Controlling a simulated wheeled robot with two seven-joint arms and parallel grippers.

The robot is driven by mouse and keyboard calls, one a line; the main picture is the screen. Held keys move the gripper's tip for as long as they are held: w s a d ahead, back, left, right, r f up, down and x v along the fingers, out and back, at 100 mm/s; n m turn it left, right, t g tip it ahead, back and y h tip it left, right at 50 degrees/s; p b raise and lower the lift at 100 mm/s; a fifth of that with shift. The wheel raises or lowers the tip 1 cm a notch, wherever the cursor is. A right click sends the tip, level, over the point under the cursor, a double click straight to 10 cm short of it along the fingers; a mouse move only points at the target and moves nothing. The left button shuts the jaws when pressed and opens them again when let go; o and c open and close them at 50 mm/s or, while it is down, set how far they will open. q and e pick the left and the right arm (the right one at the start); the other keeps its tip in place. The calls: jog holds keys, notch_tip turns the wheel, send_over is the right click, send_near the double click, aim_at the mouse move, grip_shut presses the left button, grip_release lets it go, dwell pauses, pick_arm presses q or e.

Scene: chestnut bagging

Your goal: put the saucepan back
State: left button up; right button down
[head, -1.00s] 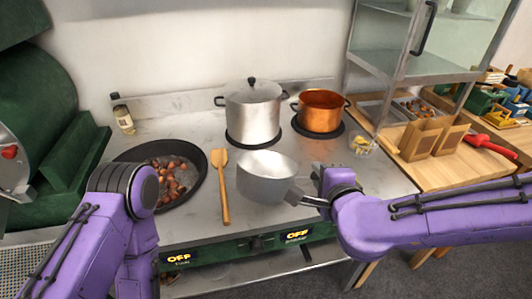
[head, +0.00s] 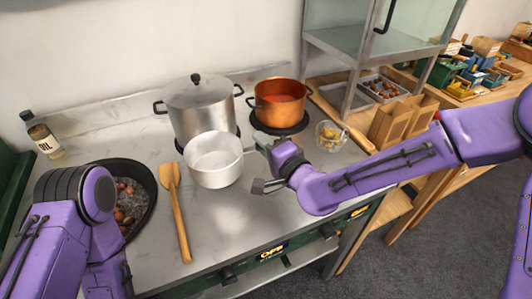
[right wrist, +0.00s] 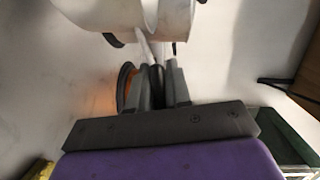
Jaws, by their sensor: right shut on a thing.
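The light grey saucepan (head: 214,163) is in front of the big steel pot in the head view, its open mouth facing up and its handle to the right. My right gripper (head: 262,143) is shut on the saucepan's handle. The pan appears held above the counter, but its exact height is hard to tell. In the right wrist view the pan's pale side (right wrist: 135,14) fills the top, and the fingers (right wrist: 158,80) close around the handle. My left arm shows at lower left in the head view; its gripper fingers are hidden.
A lidded steel pot (head: 200,105) and a copper pot (head: 279,100) stand on burners behind. A wooden spatula (head: 177,215) lies left of the saucepan. A black pan of chestnuts (head: 145,185) is farther left. A glass bowl (head: 331,134) and paper bags (head: 402,123) are to the right.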

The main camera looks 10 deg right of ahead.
aim_at(268, 175)
jog(key=f, duration=0.2)
jog(key=w+d+f, duration=0.1)
jog(key=f, duration=0.2)
jog(key=shift+w+d+f, duration=0.15)
jog(key=shift+w+f, duration=0.15)
jog(key=shift+w, duration=0.05)
jog(key=shift+s+r, duration=0.1)
jog(key=c, duration=1.1)
grip_release()
jog(key=shift+f, duration=0.2)
jog(key=shift+o, duration=0.2)
jog(key=shift+r, duration=0.15)
jog(key=shift+s+d+r, duration=0.1)
jog(key=shift+s+d, duration=0.05)
jog(key=shift+s, duration=0.15)
jog(key=v, duration=1.1)
jog(key=shift+s+p, duration=0.2)
jog(key=shift+p, duration=0.2)
